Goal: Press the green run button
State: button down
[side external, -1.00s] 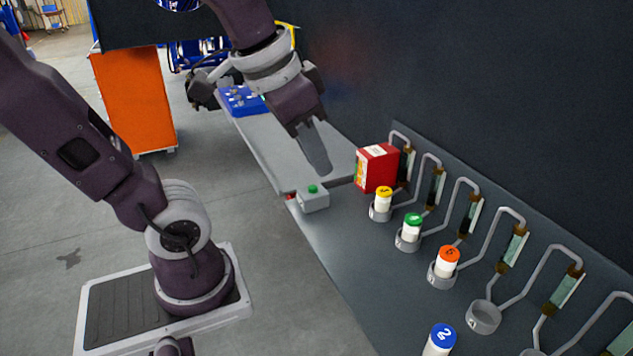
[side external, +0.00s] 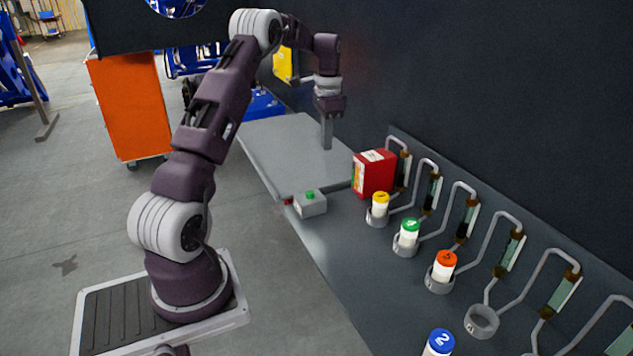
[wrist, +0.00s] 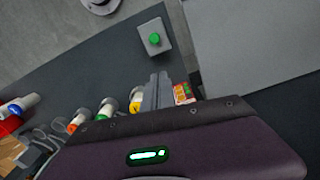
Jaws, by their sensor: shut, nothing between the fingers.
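The green run button (side external: 310,195) sits on top of a small grey box (side external: 313,206) at the near corner of the raised grey panel. In the wrist view the green button (wrist: 155,39) shows on its grey box (wrist: 153,31), beyond my fingertips. My gripper (side external: 327,146) points down over the far right part of the panel, behind and to the right of the button and apart from it. Its fingers are shut with nothing between them. They also show closed together in the wrist view (wrist: 158,77). The button is in plain sight in both views.
A red box (side external: 374,174) stands right of the grey panel (side external: 280,150). Capped vials, yellow (side external: 380,203), green (side external: 409,233), orange (side external: 444,267) and blue (side external: 439,343), stand in a row with bent pipes behind. A dark wall rises at the back right. Space above the button is clear.

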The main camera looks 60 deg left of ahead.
send_near(310, 194)
jog(key=w+f, duration=0.4)
jog(key=w, duration=0.1)
jog(key=shift+s+a+f, duration=0.3)
jog(key=shift+s+f, duration=0.55)
jog(key=shift+s+a+f, duration=0.1)
jog(key=shift+s+f, duration=0.35)
